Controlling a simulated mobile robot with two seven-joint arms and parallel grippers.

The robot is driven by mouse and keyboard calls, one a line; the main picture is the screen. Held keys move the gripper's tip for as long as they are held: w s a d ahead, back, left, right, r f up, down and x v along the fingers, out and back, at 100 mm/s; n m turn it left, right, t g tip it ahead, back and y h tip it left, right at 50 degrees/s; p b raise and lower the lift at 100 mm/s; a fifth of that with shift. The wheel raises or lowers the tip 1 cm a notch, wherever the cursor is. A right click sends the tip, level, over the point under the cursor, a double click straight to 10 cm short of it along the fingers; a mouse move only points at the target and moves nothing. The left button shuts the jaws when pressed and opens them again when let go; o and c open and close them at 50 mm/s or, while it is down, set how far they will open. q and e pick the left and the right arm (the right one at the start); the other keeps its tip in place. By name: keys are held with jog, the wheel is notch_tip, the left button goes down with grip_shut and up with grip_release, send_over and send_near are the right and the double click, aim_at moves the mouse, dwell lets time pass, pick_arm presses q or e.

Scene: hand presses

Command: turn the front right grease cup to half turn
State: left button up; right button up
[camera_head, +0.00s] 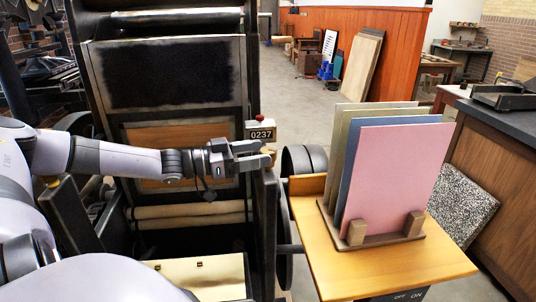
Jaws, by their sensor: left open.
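The front right grease cup (269,152) is a small tan cap on top of the dark right-hand post of the press frame. My left gripper (262,155) reaches in from the left with its fingers level and pointing right. Its jaws are open, with the fingertips at the cup, one on the far side and one on the near side. The fingers hide part of the cup, and I cannot tell whether they touch it. The cup shows no readable turn mark. My right gripper is out of view.
A counter reading 0237 (261,134) with a red knob stands just behind the cup. A wooden side table (318,262) at right holds a rack of coloured boards (392,170). The dark press bed (168,74) rises behind my left arm. Open floor lies beyond.

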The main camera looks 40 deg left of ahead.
aim_at(268, 149)
pick_arm(q)
jog(key=shift+b+x, duration=0.65)
jog(key=shift+x, duration=1.05)
jog(key=c, duration=0.9)
